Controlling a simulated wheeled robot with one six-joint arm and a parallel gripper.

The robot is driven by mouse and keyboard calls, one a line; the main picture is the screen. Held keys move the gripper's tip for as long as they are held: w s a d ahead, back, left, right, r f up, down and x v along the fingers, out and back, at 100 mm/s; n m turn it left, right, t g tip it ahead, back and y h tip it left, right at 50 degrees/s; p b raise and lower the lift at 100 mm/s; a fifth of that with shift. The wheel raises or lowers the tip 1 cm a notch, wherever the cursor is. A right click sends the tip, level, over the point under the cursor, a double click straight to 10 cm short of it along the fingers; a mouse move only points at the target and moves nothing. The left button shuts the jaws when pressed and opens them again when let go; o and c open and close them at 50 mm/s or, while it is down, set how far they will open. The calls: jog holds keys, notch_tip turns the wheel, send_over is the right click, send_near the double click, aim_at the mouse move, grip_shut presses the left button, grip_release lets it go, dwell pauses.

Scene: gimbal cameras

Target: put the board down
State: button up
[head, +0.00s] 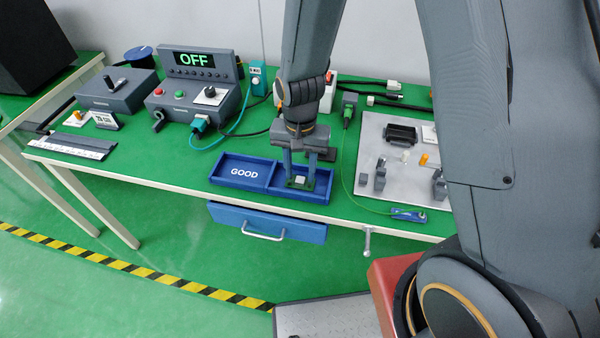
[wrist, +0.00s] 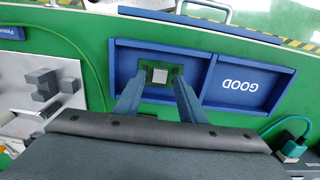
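The board (head: 300,181) is a small dark green circuit board with a pale square chip. It is in or just over the unlabelled right compartment of the blue tray (head: 247,188) in the head view. My gripper (head: 299,174) points down into that compartment, with its fingers on two opposite sides of the board. In the wrist view, the board (wrist: 160,74) lies between the fingertips (wrist: 160,80), which appear to touch its edges. Whether the board rests on the tray floor or hangs slightly above it is hard to tell.
The tray's GOOD compartment (wrist: 238,83) is empty. A grey fixture plate (head: 372,136) with several parts stands to the right. A control box (head: 197,98) with an OFF display stands behind left. A green cable (head: 344,170) runs between tray and plate.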

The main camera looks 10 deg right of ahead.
aim_at(300, 179)
notch_tip(300, 179, up, 10)
jog(key=r+b, duration=0.1)
jog(key=b, duration=0.1)
jog(key=s+d+n, duration=0.2)
jog(key=s+d, duration=0.1)
jog(key=d, duration=0.3)
jog(key=s+d+r+n+t, duration=0.1)
jog(key=s+d+n, duration=0.1)
jog(key=s+d, duration=0.2)
jog(key=d, duration=0.2)
jog(key=shift+s+d+r, duration=0.25)
jog(key=shift+s+d, duration=0.05)
jog(key=shift+d, duration=0.1)
dwell(1.2)
